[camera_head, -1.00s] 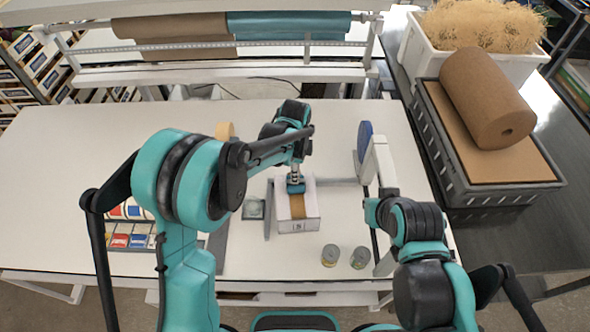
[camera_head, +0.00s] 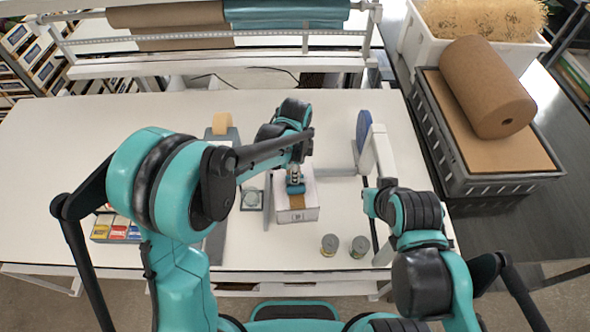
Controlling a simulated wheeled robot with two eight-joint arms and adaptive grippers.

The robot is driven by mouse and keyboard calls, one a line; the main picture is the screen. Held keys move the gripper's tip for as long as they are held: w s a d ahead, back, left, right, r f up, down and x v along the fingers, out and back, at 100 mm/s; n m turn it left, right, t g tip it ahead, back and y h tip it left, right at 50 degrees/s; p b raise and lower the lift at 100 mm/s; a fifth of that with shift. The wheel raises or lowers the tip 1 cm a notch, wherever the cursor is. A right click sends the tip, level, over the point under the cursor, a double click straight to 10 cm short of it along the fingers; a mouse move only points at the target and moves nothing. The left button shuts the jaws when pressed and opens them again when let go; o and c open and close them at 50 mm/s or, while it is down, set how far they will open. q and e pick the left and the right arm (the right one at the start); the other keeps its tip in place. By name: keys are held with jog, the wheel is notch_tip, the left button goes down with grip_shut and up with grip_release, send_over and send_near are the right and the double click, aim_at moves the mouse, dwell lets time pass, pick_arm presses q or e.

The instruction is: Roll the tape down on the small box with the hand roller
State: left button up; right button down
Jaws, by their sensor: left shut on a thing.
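The small box (camera_head: 312,214) is white and stands on the table near its front middle. A brown strip of tape (camera_head: 296,203) runs along its top toward the near edge. My left gripper (camera_head: 295,175) is above the box, shut on the hand roller (camera_head: 296,189), whose teal part is over the tape. The roller appears to touch the box top, though the gripper and arm hide part of the contact.
A grey upright plate (camera_head: 267,203) stands left of the box. Two small cans (camera_head: 329,245) are at front right. A blue disc (camera_head: 364,132) on a white stand is behind right. A tape roll (camera_head: 222,123) is behind left.

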pick_arm(q)
jog(key=shift+s+d+f, duration=0.1)
jog(key=shift+s, duration=0.85)
jog(key=shift+s+d, duration=0.1)
jog(key=shift+s, duration=0.95)
jog(key=shift+s+b, duration=0.25)
jog(key=shift+b, duration=0.1)
jog(key=shift+s+d, duration=0.1)
jog(key=shift+s, duration=0.8)
jog(key=shift+w+r+p, duration=0.15)
jog(key=shift+r+p, duration=0.25)
jog(key=shift+r, duration=0.25)
notch_tip(320, 180, up, 5)
jog(key=p, duration=0.2)
jog(key=shift+f+p, duration=0.2)
jog(key=shift+p, duration=0.2)
